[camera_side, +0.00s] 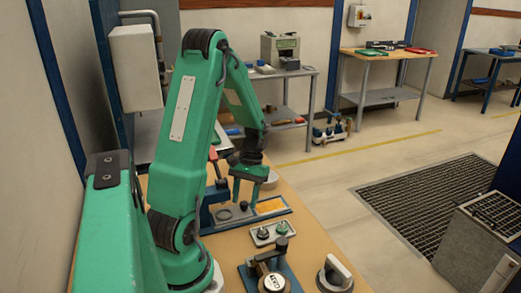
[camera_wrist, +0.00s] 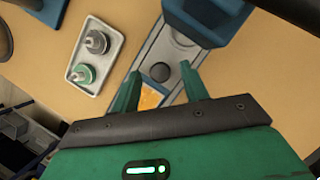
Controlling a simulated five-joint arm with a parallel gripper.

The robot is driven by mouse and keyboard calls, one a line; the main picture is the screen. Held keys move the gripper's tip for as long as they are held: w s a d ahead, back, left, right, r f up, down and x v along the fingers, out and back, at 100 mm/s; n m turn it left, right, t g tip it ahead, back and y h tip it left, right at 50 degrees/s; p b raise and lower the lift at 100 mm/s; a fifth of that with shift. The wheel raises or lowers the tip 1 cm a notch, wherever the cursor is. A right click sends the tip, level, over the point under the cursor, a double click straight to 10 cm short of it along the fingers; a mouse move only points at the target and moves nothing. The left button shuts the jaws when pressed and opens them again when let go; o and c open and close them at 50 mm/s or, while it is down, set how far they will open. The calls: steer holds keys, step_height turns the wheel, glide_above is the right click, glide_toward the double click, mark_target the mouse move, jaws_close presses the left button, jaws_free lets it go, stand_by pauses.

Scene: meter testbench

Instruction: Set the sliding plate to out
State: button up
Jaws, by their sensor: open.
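The sliding plate (camera_wrist: 170,60) looks like a grey metal strip with a dark round spot and a lighter round recess, in a grey track. In the side view the plate (camera_side: 226,213) lies beside a blue block (camera_side: 208,214), with a yellow-orange area (camera_side: 270,206) at the right of the track. The yellow area also shows in the wrist view (camera_wrist: 152,97). My gripper (camera_side: 246,204) is open and points down over the track. In the wrist view its two green fingers (camera_wrist: 160,70) stand apart on either side of the track, with nothing held between them.
A small tray (camera_wrist: 97,45) with two round fittings lies beside the track. The blue block (camera_wrist: 208,15) stands close by the track.

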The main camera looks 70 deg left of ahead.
steer(key=shift+s+d+f, duration=0.1)
steer(key=shift+f, duration=0.2)
steer(key=shift+c, duration=0.5)
jaws_close()
steer(key=shift+y, duration=0.4)
steer(key=shift+w, duration=5.1)
steer(key=shift+o, duration=0.5)
jaws_free()
steer(key=shift+s, duration=0.1)
steer(key=shift+r, duration=0.15)
